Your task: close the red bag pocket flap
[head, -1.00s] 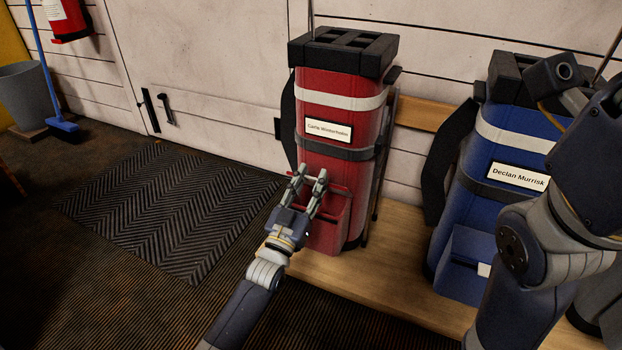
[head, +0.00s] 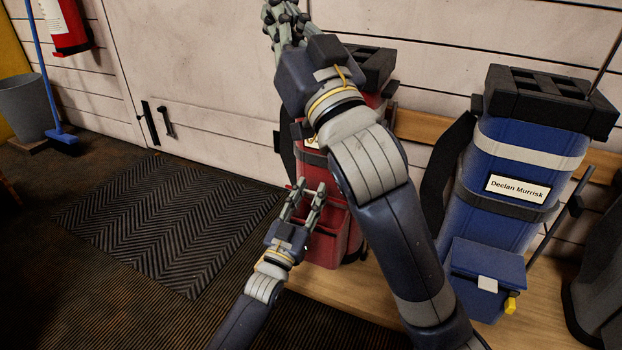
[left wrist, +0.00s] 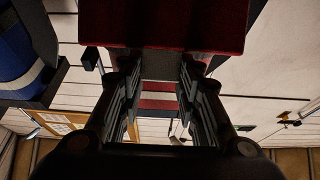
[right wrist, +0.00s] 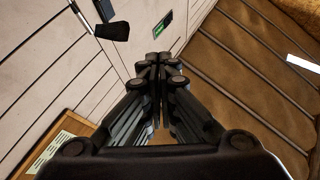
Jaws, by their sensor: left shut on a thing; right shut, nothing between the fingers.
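The red bag (head: 378,100) stands upright on the wooden platform, largely hidden behind my right arm. Its red pocket (head: 328,243) is low on the front. My left gripper (head: 308,190) is at the pocket's upper front, shut on the pocket flap (head: 335,193); the fingers cover part of the flap, and its exact angle is hard to tell. In the left wrist view a dark red panel (left wrist: 190,22) lies just beyond the fingers. My right gripper (head: 283,22) is raised beside the red bag's top, shut and empty in the right wrist view (right wrist: 163,62).
A blue bag (head: 515,155) with a blue pocket (head: 487,275) stands to the right on the wooden platform (head: 385,315). A dark mat (head: 165,215) covers clear floor at left. A golf club head (right wrist: 112,31) shows in the right wrist view.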

